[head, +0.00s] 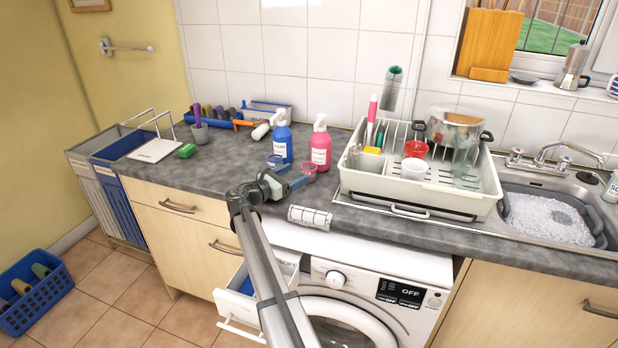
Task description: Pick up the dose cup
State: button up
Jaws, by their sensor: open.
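Two small cups stand on the grey worktop in front of the bottles, and either could be the dose cup. One is a bluish cup (275,162) below the blue bottle (282,143). The other is a reddish cup (309,170) below the pink bottle (320,150). My gripper (297,183) is low over the worktop, pointing right, just in front of the cups and closest to the reddish one. It is open and appears to hold nothing. The fingers are small in the picture, so I cannot tell whether they touch a cup.
A white dish rack (350,185) with a red cup, a white cup and a pot stands right of the bottles. The sink (597,222) with suds is far right. A ribbed white roll-like item (310,217) lies at the front edge. An open drawer (240,325) juts out below.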

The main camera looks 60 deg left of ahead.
aim_at(309, 167)
jog(key=shift+x, duration=3.55)
jog(key=c, duration=1)
